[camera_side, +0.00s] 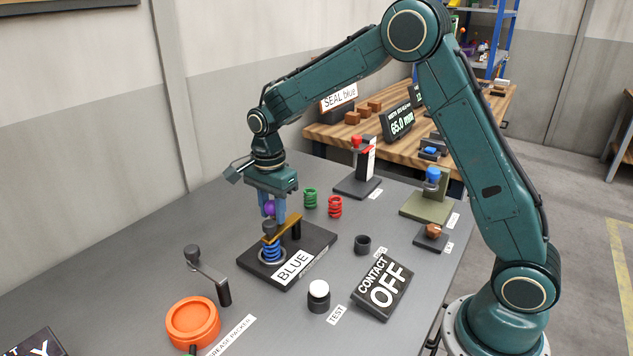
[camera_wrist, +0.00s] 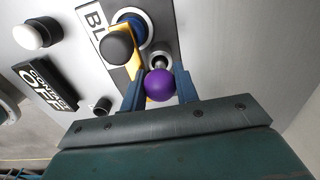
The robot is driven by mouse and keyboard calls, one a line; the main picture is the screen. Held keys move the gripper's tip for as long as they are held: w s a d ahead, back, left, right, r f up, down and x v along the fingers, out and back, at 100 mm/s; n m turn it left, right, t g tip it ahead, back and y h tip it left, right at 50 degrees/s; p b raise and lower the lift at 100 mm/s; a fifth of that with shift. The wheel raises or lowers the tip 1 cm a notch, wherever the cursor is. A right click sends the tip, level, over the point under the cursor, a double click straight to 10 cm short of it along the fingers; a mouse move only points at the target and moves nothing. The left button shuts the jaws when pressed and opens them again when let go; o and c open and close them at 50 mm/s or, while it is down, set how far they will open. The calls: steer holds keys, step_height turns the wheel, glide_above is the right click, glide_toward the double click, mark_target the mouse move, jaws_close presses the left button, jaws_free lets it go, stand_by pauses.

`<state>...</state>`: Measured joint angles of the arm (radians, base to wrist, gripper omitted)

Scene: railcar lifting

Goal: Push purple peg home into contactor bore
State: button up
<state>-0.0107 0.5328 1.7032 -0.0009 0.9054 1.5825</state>
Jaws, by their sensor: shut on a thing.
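The purple peg shows as a purple ball knob (camera_side: 269,208) between the blue fingers of my gripper (camera_side: 272,213). In the wrist view the purple knob (camera_wrist: 160,86) sits between the fingertips (camera_wrist: 159,76), which are shut on it. A short grey shaft runs from the knob toward a pale ring (camera_wrist: 160,53) on the dark base; how deep it sits cannot be told. The dark base (camera_side: 318,241) carries a BLUE label, a blue spring (camera_side: 271,251) and a yellow lever (camera_side: 284,230) with a black knob. The fingers hide the shaft in the side view.
A CONTACT OFF sign (camera_side: 382,290) and a white-topped TEST button (camera_side: 318,291) stand in front. Green (camera_side: 310,197) and red (camera_side: 335,207) springs stand behind right. An orange grease packer (camera_side: 193,322) is front left. The lever's knob (camera_wrist: 117,46) is close to my fingers.

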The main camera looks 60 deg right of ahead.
steer(key=o, duration=1.1)
steer(key=shift+s+f, duration=0.1)
step_height(320, 180, up, 14)
stand_by(0.5)
steer(key=s+r+n+t, duration=0.25)
steer(key=s+n, duration=0.25)
steer(key=s, duration=0.3)
steer(key=s+r+n+t, duration=0.1)
steer(key=s+r+n, duration=0.3)
steer(key=s, duration=0.4)
steer(key=s+f+n+t, duration=0.1)
steer(key=s+f+n, duration=0.1)
steer(key=s+n, duration=0.2)
steer(key=s+f+n+t, duration=0.1)
steer(key=s+f+n, duration=0.2)
steer(key=s, duration=0.6)
steer(key=shift+s+d+n, duration=0.25)
steer(key=shift+s+n, duration=0.05)
steer(key=shift+n, duration=0.7)
